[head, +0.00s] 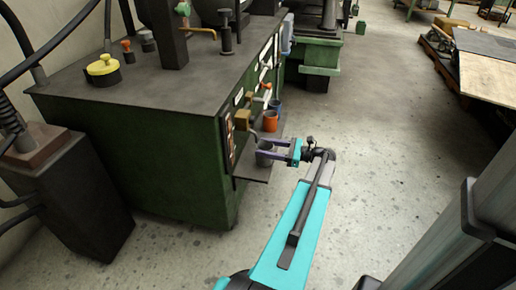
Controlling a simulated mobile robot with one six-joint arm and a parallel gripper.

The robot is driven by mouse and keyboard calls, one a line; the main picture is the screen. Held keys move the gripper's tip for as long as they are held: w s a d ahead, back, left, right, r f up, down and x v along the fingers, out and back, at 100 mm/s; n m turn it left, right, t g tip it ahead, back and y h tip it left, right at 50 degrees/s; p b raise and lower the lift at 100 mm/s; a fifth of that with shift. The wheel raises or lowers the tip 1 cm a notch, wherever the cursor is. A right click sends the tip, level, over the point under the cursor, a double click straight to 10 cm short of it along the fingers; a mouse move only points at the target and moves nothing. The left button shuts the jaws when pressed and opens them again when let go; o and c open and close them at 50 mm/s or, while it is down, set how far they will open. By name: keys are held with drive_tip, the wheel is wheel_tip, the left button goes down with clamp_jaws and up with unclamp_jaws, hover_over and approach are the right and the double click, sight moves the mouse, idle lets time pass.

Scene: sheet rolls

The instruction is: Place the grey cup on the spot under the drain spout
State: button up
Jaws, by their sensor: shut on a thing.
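The grey cup (264,158) is at the narrow shelf (256,177) on the side of the green machine. My gripper (262,148) reaches in from the right and is shut on the cup near its top. The fingers hide part of the cup. Whether its base touches the shelf is too small to tell. A brass valve (242,120) sticks out of the machine just above and left of the cup. Its thin bent drain spout (255,136) comes down close above the cup. The marked spot cannot be made out.
An orange cup (270,121) and a blue cup (276,107) stand farther back along the same shelf, under more valves. The machine's green side wall (180,160) is close to the left. The concrete floor (390,130) to the right is clear.

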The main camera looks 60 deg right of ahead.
drive_tip(key=shift+w, duration=0.1)
drive_tip(key=b+x, duration=0.1)
drive_tip(key=x, duration=0.3)
drive_tip(key=shift+a+f+b, duration=0.1)
drive_tip(key=shift+f+b, duration=0.1)
drive_tip(key=shift+b, duration=0.15)
drive_tip(key=shift+f, duration=0.1)
idle(0.4)
drive_tip(key=o, duration=1.1)
drive_tip(key=shift+f, duration=0.15)
drive_tip(key=shift+o, duration=0.2)
